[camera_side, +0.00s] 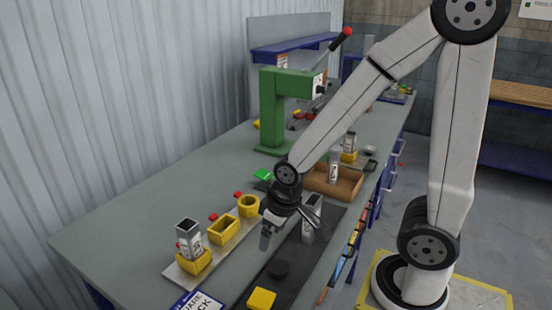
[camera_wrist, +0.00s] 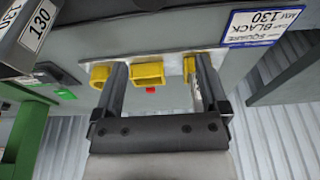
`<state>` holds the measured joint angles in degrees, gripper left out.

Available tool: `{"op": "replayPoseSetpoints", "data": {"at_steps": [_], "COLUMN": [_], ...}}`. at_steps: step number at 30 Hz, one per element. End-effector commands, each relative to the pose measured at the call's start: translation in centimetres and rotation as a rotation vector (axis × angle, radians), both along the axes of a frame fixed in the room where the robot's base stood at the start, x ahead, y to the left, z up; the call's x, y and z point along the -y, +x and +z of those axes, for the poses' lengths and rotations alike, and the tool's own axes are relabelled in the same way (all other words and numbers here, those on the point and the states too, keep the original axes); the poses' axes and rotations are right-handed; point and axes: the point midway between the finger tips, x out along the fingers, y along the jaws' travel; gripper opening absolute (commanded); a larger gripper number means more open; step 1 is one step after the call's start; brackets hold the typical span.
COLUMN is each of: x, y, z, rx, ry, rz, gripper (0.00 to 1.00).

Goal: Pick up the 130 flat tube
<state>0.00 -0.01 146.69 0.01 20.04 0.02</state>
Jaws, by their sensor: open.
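A grey tube with a white label reading 130 (camera_wrist: 38,28) is cut off at the upper left corner of the wrist view, outside my fingers. In the side view a grey tube with a pale label (camera_side: 313,213) stands upright on the dark strip, just right of my gripper and partly hidden by it; it seems to be the same one. My gripper (camera_side: 287,228) is open and points down over the table. In the wrist view my gripper (camera_wrist: 160,72) has its two fingers well apart with no tube between them.
A pale rack (camera_side: 178,273) with yellow holders lies left of my gripper; a square tube (camera_side: 189,235) stands in its front holder. Behind are a wooden tray (camera_side: 347,190) with a tube and a green press (camera_side: 270,105).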

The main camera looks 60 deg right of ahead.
Motion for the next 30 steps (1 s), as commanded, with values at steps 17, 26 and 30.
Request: {"op": "replayPoseSetpoints", "data": {"at_steps": [17, 26, 30], "x": [1.6, 7.7, 11.2], "y": [0.3, 0.6, 0.1], "z": [0.3, 1.5, 2.3], "rx": [-0.019, -0.088, -0.123], "ry": [0.019, 0.09, 0.126], "rz": [-0.135, -0.678, -0.986], "gripper": [0.85, 0.85, 0.85]}}
